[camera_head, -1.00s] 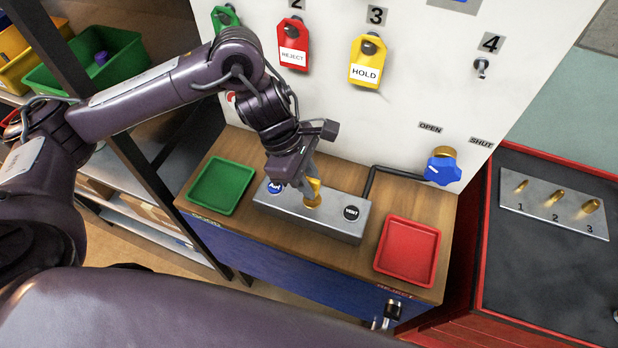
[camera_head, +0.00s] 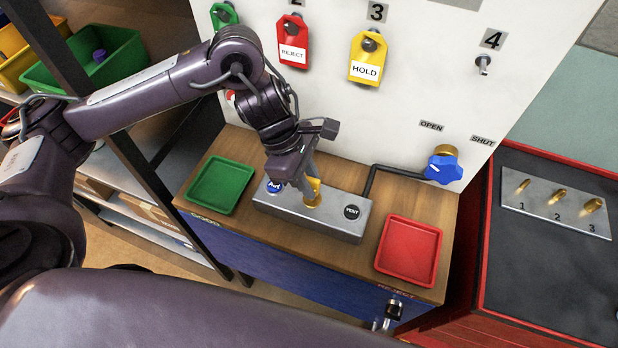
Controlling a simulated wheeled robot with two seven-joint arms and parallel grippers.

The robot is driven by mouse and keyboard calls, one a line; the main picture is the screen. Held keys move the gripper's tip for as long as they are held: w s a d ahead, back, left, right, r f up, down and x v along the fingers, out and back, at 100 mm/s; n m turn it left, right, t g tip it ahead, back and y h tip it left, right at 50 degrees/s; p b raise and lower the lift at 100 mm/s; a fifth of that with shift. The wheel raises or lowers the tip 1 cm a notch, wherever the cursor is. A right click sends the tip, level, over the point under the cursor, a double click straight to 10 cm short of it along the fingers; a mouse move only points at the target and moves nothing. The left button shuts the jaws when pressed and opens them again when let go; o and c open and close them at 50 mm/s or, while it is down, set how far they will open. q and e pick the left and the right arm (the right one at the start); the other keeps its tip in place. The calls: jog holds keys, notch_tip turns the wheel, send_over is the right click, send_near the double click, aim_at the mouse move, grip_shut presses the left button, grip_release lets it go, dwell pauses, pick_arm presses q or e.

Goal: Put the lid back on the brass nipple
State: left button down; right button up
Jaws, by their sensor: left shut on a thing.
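My left gripper (camera_head: 308,188) reaches down over the grey metal block (camera_head: 335,224) on the wooden bench top. It is shut on a small brass-coloured piece (camera_head: 313,195) at the middle of the block. The fingers partly hide this piece, so I cannot tell lid from nipple, or whether the two touch. The block has a blue button (camera_head: 274,186) at its left end and a black button marked VENT (camera_head: 352,213) at its right end. My right gripper is not in view.
A green tray (camera_head: 246,193) lies left of the block and a red tray (camera_head: 437,264) right of it. Several brass fittings sit on a numbered plate (camera_head: 520,207) at right.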

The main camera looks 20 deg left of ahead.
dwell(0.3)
pick_arm(q)
jog(key=c, duration=0.7)
grip_release()
jog(key=shift+r+p, duration=2.9)
jog(key=shift+r, duration=0.55)
grip_shut()
